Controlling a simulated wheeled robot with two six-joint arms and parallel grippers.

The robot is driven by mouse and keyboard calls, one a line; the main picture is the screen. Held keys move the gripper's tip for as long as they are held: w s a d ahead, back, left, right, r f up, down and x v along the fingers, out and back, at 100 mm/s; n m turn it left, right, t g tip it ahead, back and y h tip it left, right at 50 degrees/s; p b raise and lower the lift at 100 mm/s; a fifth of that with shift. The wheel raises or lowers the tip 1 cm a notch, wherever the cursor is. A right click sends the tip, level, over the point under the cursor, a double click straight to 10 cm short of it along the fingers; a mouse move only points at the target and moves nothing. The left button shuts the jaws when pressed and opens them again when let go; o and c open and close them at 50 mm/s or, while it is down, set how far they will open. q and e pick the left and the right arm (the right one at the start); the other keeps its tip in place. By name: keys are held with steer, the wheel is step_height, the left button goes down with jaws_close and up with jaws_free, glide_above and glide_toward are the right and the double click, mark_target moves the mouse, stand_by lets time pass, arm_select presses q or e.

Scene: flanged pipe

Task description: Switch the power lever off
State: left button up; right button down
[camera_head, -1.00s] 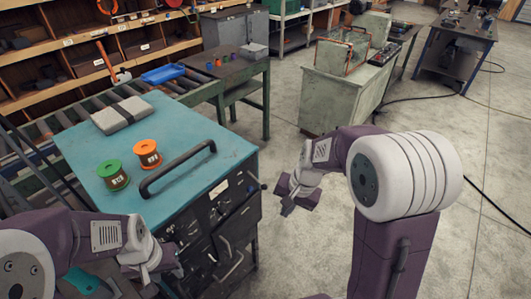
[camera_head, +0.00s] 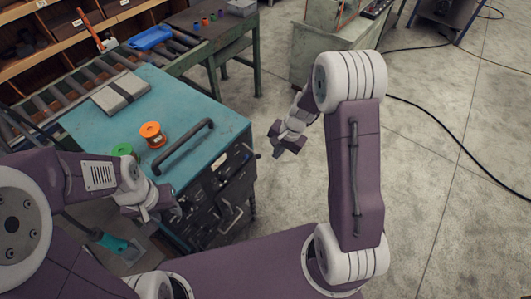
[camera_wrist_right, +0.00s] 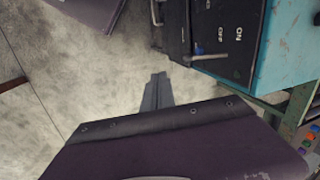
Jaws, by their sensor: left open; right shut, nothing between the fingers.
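The power panel is a black face on the side of the teal-topped cabinet (camera_head: 205,105). In the right wrist view the panel (camera_wrist_right: 225,25) carries white ON and OFF labels. A grey lever-like bar (camera_wrist_right: 207,57) sticks out near these labels; its setting is hard to tell. My right gripper (camera_head: 277,149) is shut and empty, to the right of the cabinet and apart from it. Its closed fingers (camera_wrist_right: 157,82) point toward the panel side over bare floor. My left gripper (camera_head: 167,212) is open beside the cabinet's near left corner.
On the cabinet top are an orange spool (camera_head: 152,134), a partly hidden green spool (camera_head: 122,150), a grey case (camera_head: 120,92) and a black handle (camera_head: 183,145). A roller conveyor (camera_head: 70,90) stands behind. The floor (camera_head: 440,150) on the right is clear except for a black cable (camera_head: 440,122).

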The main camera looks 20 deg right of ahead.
mark_target(251, 150)
steer(key=w+a+f+p, duration=0.2)
steer(key=a+f, duration=0.1)
steer(key=f, duration=0.1)
steer(key=shift+w+a, duration=0.3)
steer(key=shift+w, duration=0.1)
steer(key=shift+w+a+f+b, duration=0.2)
steer(key=shift+f+b, duration=0.3)
steer(key=shift+f, duration=0.1)
steer(key=shift+r, duration=0.1)
